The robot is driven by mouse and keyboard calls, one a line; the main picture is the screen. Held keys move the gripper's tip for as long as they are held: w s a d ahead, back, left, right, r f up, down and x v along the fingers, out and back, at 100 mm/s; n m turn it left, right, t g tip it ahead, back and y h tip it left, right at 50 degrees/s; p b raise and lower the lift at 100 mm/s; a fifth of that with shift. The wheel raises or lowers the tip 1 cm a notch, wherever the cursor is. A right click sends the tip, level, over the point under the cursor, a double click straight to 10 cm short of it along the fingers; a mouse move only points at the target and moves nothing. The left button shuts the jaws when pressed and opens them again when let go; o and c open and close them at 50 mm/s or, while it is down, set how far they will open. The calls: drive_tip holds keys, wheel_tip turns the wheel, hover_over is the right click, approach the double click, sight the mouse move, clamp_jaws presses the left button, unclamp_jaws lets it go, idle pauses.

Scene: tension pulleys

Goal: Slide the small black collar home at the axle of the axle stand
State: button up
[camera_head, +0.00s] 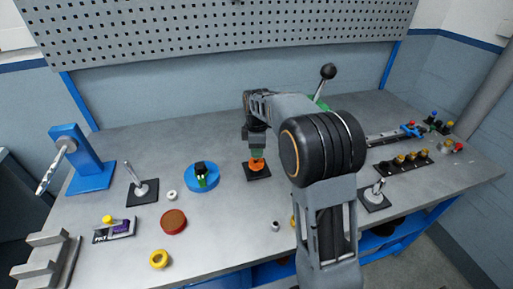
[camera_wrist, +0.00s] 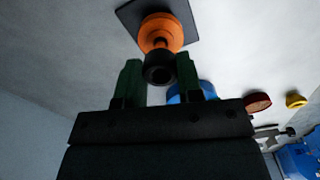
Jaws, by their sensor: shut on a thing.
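The axle stand has a dark square base plate (camera_head: 248,176) on the bench, and an orange pulley (camera_head: 257,167) sits on its axle. In the wrist view the orange pulley (camera_wrist: 162,31) lies just beyond the fingertips, with the dark plate (camera_wrist: 128,17) behind it. The small black collar (camera_wrist: 159,68) is between the green fingers of my gripper (camera_wrist: 159,74), in line with the axle. My gripper (camera_head: 257,154) is shut on the collar and points down right above the stand. How far the collar is over the axle tip cannot be told.
A lever stand (camera_head: 142,188) and a blue bracket (camera_head: 88,166) stand further left.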

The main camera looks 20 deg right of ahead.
drive_tip(key=shift+f+b, duration=0.35)
drive_tip(key=shift+f, duration=0.45)
drive_tip(key=shift+f, duration=0.25)
idle(0.6)
drive_tip(key=shift+f, duration=0.45)
drive_tip(key=shift+f+b, duration=0.1)
drive_tip(key=shift+b, duration=0.2)
idle(0.3)
drive_tip(key=o, duration=1)
drive_tip(key=shift+c, duration=0.2)
wheel_tip(320, 180, up, 14)
drive_tip(key=shift+p, duration=0.3)
